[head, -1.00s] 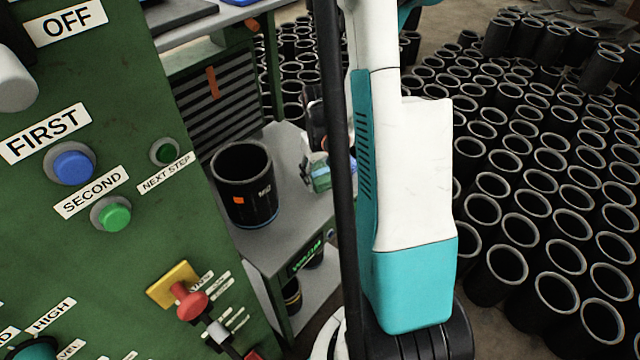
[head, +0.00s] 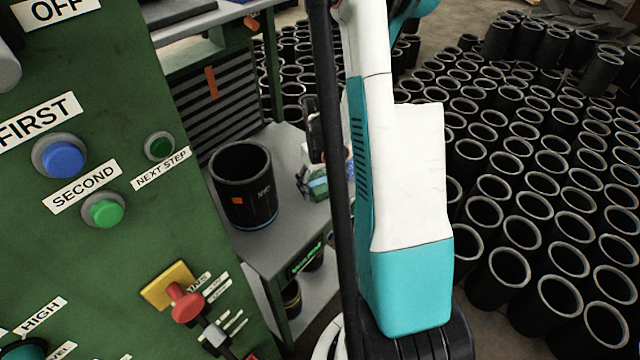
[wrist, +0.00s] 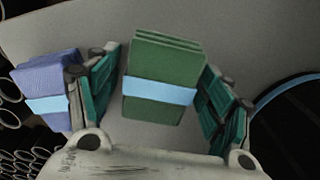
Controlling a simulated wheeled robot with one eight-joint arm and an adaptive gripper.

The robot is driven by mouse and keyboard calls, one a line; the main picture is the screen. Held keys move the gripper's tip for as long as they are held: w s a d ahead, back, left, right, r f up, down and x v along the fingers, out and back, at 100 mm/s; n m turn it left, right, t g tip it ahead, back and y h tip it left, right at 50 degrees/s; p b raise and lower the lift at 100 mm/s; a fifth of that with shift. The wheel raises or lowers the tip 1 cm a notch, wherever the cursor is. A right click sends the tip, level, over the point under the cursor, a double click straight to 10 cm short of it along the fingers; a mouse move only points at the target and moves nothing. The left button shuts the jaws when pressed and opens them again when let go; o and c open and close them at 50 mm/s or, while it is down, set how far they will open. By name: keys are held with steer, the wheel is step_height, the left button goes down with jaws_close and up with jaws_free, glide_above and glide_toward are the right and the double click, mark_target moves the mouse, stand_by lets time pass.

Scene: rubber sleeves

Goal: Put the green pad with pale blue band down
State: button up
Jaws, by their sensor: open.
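The green pad with its pale blue band (wrist: 158,88) looks like a stack of layers. In the wrist view it lies between the two teal-and-black fingers of my gripper (wrist: 160,100), with a gap visible on each side. The jaws are open. The pad appears to rest on the grey table top, though its underside is hidden. In the head view the pad (head: 319,187) shows small beside my gripper (head: 306,183), partly hidden behind a black pole and my arm.
A blue-violet pad with a pale blue band (wrist: 48,92) lies just left of the left finger. A large black sleeve (head: 243,190) stands on the grey table (head: 285,150). A green control panel (head: 100,240) fills the left. Many black sleeves (head: 540,200) cover the floor at right.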

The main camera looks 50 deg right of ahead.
mark_target(320, 182)
steer(key=shift+r, duration=0.1)
step_height(320, 182, up, 12)
steer(key=p, duration=0.5)
steer(key=shift+r, duration=0.15)
stand_by(0.4)
